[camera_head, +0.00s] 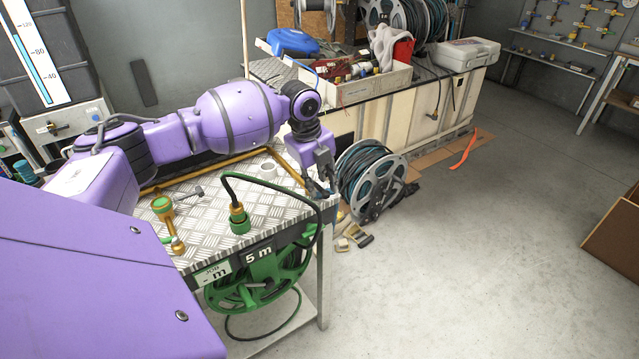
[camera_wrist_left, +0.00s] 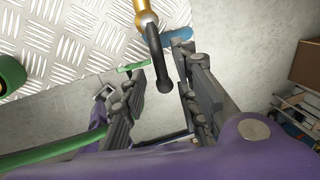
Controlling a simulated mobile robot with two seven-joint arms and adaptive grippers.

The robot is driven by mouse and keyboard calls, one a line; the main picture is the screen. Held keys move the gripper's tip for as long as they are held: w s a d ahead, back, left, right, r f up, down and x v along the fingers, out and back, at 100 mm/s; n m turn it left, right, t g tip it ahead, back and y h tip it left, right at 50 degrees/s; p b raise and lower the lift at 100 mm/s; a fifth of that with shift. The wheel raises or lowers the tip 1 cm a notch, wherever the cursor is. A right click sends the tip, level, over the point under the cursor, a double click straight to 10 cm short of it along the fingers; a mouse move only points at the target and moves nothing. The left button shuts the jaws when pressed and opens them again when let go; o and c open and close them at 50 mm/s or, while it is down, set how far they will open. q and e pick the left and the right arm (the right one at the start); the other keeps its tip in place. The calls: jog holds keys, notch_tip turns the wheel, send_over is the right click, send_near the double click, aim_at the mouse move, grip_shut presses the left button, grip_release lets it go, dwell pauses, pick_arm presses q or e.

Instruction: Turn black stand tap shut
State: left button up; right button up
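The black tap lever (camera_wrist_left: 158,62) shows in the left wrist view, extending from a brass fitting (camera_wrist_left: 145,14) at the top. Its rounded end lies between the two fingers of my left gripper (camera_wrist_left: 168,78), with a gap on each side. The fingers are open. In the head view my left gripper (camera_head: 321,186) points down at the far right corner of the metal-topped bench (camera_head: 205,207). The tap there is largely hidden by the gripper. My right gripper is not in view.
A green hose connector (camera_head: 239,218) with a dark hose stands on the bench, left of the gripper. A green hose reel (camera_head: 262,284) hangs below. A grey reel (camera_head: 371,178) stands on the floor behind the gripper.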

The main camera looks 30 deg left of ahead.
pick_arm(q)
jog(key=shift+f, duration=0.25)
